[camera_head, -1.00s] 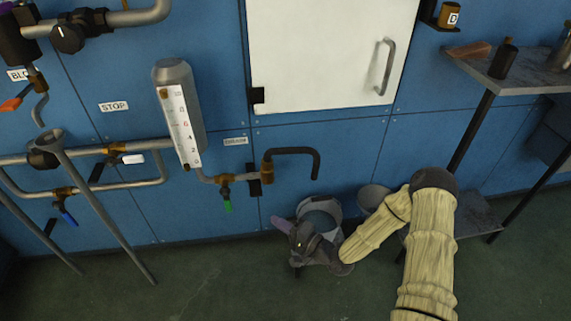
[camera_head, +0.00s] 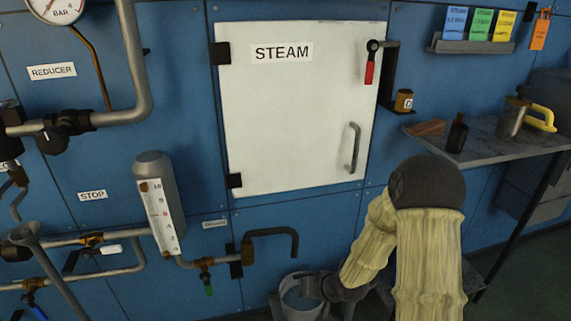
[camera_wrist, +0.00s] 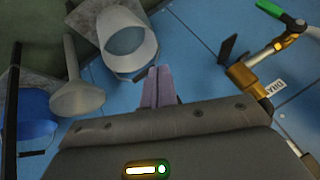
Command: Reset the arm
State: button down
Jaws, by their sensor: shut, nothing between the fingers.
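My gripper shows in the wrist view (camera_wrist: 158,86). Its two purple fingers are pressed together with nothing between them. In the head view my arm comes down at the right of centre, bent at the elbow. Its dark wrist end is low, beside and partly in front of a grey bucket (camera_head: 290,297). The fingers cannot be made out there. In the wrist view the bucket (camera_wrist: 128,48) lies beyond the fingertips, apart from them.
A bent drain pipe (camera_head: 272,232) sticks out above the bucket. The steam cabinet (camera_head: 290,120) is shut. A shelf (camera_head: 485,145) with a bottle and a can is right of my arm. A grey funnel-shaped thing (camera_wrist: 75,90) is near the bucket in the wrist view.

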jog(key=s+d+r+g+h+p, duration=0.2)
jog(key=s+d+r, duration=0.3)
jog(key=s+r, duration=0.35)
jog(key=s+d+r+g+h+p, duration=0.1)
jog(key=s+d+r+h+p, duration=0.2)
jog(key=s+r, duration=0.55)
notch_tip(320, 180, up, 39)
jog(key=w+d+p, duration=0.1)
jog(key=w+p, duration=0.1)
jog(key=p, duration=3.4)
jog(key=shift+p, duration=0.35)
jog(key=shift+d, duration=0.1)
